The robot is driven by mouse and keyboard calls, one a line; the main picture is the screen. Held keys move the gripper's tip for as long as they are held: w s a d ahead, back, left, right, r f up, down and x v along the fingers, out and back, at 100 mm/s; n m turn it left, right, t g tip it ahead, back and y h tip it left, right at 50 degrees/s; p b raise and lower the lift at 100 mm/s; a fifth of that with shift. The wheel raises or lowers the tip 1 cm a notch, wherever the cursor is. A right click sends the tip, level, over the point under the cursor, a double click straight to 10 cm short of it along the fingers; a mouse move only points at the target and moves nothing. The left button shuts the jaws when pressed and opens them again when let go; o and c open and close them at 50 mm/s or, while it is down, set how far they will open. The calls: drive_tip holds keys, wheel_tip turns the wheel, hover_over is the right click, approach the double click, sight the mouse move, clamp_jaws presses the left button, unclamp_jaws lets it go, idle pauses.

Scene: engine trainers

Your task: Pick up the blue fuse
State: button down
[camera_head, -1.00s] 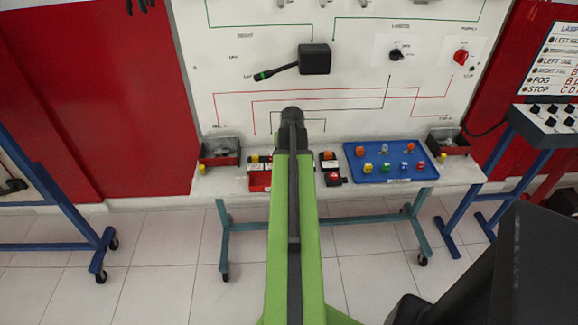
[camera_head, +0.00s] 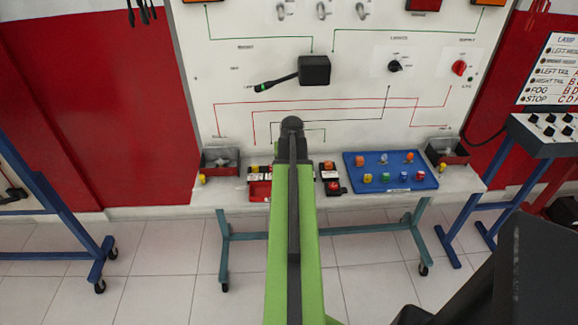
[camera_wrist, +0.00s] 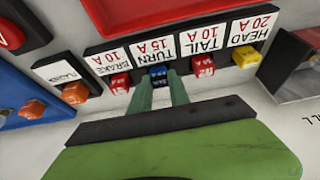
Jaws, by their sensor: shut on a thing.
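The blue fuse (camera_wrist: 158,75) sits in the slot labelled TURN 15 A of a black fuse holder (camera_wrist: 176,38), seen in the wrist view. My gripper (camera_wrist: 159,82) is shut on it, with a green finger on each side. Part of the fuse is hidden between the fingers. In the head view, my arm covers the middle of the fuse row, and the gripper and this fuse are hidden. Another small blue piece (camera_head: 403,176) lies on the blue tray (camera_head: 350,185) to the right.
Red fuses (camera_wrist: 120,83) (camera_wrist: 204,66) sit close on both sides of the gripped one, with a yellow fuse (camera_wrist: 246,56) farther right. A black relay holder (camera_head: 329,177) stands right of my arm. The board (camera_head: 225,110) rises behind the bench (camera_head: 455,180).

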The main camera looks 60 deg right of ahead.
drive_tip(key=r+p, duration=0.3)
drive_tip(key=d+r+p, duration=0.1)
drive_tip(key=r, duration=0.1)
drive_tip(key=shift+s+p, duration=0.3)
drive_tip(key=shift+p, duration=0.05)
drive_tip(key=s+d+r+p, duration=0.5)
drive_tip(key=s+d, duration=0.2)
drive_tip(key=d, duration=0.1)
drive_tip(key=shift+r+p, duration=0.3)
drive_tip(key=shift+r, duration=0.05)
drive_tip(key=shift+r, duration=0.1)
wheel_tip(320, 180, up, 6)
drive_tip(key=p, duration=0.6)
drive_tip(key=shift+w, duration=0.1)
